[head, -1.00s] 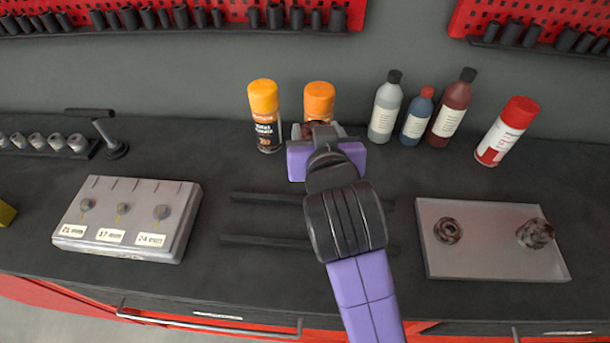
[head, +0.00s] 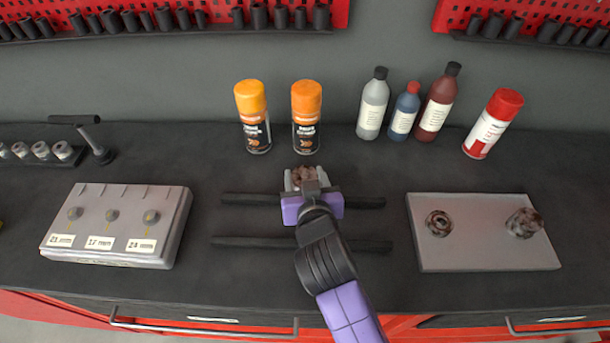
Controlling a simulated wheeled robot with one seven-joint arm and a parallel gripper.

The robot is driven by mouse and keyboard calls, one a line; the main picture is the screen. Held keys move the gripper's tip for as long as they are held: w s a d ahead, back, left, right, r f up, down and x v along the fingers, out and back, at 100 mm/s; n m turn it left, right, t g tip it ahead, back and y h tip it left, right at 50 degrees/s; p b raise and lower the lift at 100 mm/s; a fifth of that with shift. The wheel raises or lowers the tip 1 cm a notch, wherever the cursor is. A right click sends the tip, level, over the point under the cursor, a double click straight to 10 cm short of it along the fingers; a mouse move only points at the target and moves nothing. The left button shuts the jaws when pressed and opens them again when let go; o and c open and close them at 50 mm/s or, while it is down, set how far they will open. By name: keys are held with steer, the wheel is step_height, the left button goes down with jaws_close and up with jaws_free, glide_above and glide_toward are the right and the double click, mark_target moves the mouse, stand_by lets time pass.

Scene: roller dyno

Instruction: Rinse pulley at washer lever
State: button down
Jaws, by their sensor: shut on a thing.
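My gripper (head: 306,186) is over the middle of the bench, just beyond two black bars. It is shut on a rusty brown pulley (head: 305,175), which shows between the pale fingers. The gripper partly hides the pulley, and I cannot tell how high it is held. A black lever with a crossbar handle (head: 91,140) stands at the back left of the bench, well apart from my gripper. Two more rusty round parts, one flat (head: 438,223) and one taller (head: 523,222), sit on a grey tray (head: 480,255) at the right.
Two orange-capped cans (head: 253,117) (head: 306,117), several bottles (head: 373,105) and a red-capped can (head: 492,124) stand along the back. A grey box with labelled knobs (head: 115,225) is at the left. Two black bars (head: 240,243) lie mid-bench.

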steer(key=shift+r, duration=0.1)
steer(key=c, duration=0.6)
jaws_free()
steer(key=shift+f, duration=0.2)
steer(key=shift+o, duration=0.2)
steer(key=shift+r, duration=0.15)
steer(key=shift+s, duration=0.15)
steer(key=v, duration=1.1)
steer(key=shift+s+r+b, duration=0.1)
steer(key=shift+s+b, duration=0.25)
steer(key=shift+b, duration=0.05)
